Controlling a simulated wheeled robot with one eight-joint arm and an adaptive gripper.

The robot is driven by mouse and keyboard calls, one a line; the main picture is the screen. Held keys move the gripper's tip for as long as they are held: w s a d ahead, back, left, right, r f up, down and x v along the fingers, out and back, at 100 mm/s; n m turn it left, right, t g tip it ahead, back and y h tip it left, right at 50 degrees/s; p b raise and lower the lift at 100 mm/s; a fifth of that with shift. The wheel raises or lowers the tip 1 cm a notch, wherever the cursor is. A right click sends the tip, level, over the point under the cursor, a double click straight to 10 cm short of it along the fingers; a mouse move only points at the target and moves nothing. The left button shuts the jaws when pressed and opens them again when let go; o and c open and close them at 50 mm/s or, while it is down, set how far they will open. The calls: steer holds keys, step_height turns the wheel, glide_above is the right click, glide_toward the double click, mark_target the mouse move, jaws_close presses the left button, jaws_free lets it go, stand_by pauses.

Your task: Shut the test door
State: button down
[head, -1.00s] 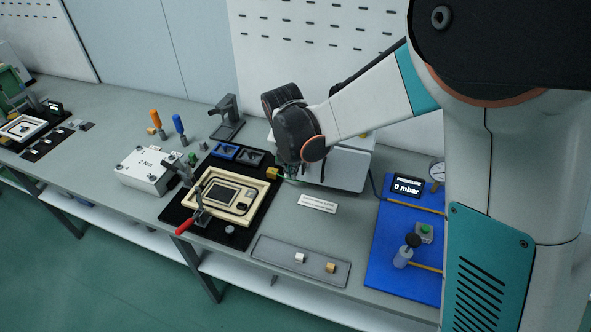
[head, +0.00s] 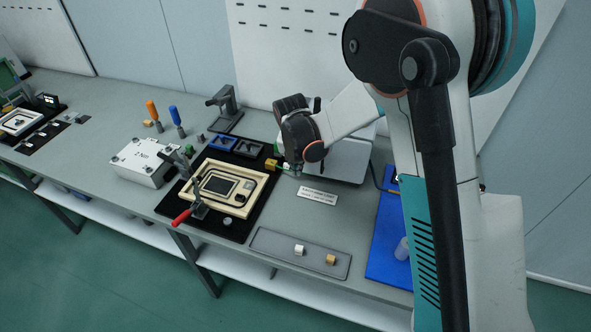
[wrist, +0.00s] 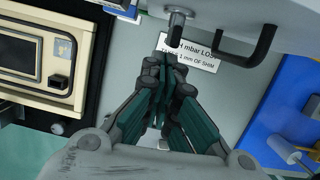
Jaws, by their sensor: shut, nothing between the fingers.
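A pale grey box (head: 348,158) stands on the bench behind my gripper, partly hidden by my arm. In the wrist view a pale grey body (wrist: 215,18) with a black hooked handle (wrist: 262,45) and a short grey post with a black tip (wrist: 176,28) fills the top edge. I cannot tell for certain which part is the test door, or how far open it stands. My gripper (wrist: 168,72) is shut and empty, its fingertips over the bench just below the post and left of the handle. In the head view my gripper (head: 294,170) is in front of the box's left side.
A beige fixture (head: 234,207) with a red-handled clamp (head: 181,217) lies left of my gripper. A white label plate (head: 318,197) and a grey tray (head: 268,243) with two small blocks lie in front. A blue panel (head: 385,250) is at right, mostly behind my arm.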

steer(key=shift+w, duration=0.1)
steer(key=shift+w+m, duration=0.6)
steer(key=shift+w, duration=0.45)
steer(key=s+a+r+p, duration=0.1)
steer(key=s+a+r, duration=0.1)
steer(key=s+r, duration=0.4)
steer(key=v, duration=0.3)
steer(key=shift+w+r, duration=0.25)
steer(key=shift+r, duration=0.2)
